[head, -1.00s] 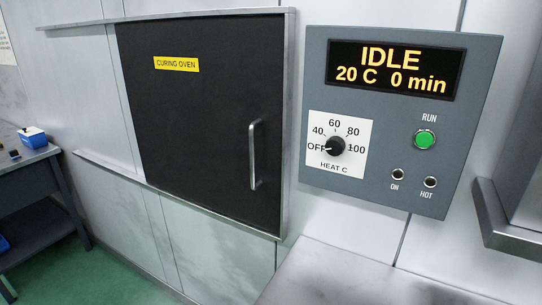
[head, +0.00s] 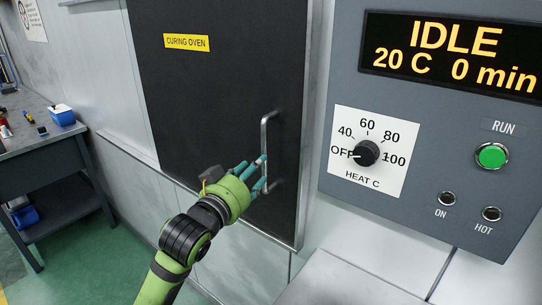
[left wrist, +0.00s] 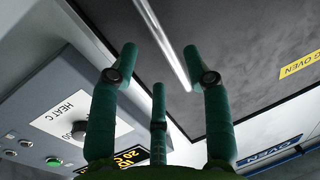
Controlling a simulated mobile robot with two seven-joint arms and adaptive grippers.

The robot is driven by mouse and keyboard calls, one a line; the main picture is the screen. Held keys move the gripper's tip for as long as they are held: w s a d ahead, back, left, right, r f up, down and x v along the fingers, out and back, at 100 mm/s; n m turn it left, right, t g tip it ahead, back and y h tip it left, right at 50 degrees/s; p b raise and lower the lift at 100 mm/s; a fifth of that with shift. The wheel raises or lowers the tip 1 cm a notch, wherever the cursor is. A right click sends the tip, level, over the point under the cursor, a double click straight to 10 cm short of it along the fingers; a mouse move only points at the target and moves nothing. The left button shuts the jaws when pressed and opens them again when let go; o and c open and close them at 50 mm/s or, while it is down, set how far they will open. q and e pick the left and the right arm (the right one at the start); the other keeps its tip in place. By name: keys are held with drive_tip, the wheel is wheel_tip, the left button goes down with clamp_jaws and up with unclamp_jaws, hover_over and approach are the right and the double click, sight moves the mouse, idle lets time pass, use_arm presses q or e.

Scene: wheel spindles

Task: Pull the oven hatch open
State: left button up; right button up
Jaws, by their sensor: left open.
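The oven hatch (head: 222,95) is a black panel with a yellow "CURING OVEN" label, and it is shut. Its upright metal handle (head: 264,130) is on its right side. My left gripper (head: 257,172) is open at the lower part of the handle, with its teal fingers around or beside it. In the left wrist view the handle (left wrist: 164,38) runs between the spread fingers of the gripper (left wrist: 157,66), closest to the right-hand finger. I cannot tell whether any finger touches it. My right gripper is not in view.
The grey control panel (head: 430,90) is right of the hatch; its display reads IDLE, 20 C, 0 min, with the heat dial (head: 366,153) at OFF. A metal surface (head: 345,285) lies below it. A workbench (head: 50,135) with small items stands at the far left.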

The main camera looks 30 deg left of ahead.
use_arm(q)
drive_tip(key=w, duration=0.2)
drive_tip(key=w+p, duration=0.1)
drive_tip(key=w, duration=0.1)
drive_tip(key=w+p, duration=0.1)
drive_tip(key=w, duration=0.1)
drive_tip(key=shift+a+r, duration=0.25)
drive_tip(key=shift+a, duration=0.1)
drive_tip(key=shift+w, duration=0.3)
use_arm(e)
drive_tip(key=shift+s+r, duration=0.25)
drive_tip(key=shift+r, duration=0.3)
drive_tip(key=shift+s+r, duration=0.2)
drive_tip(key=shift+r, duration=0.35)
use_arm(q)
clamp_jaws()
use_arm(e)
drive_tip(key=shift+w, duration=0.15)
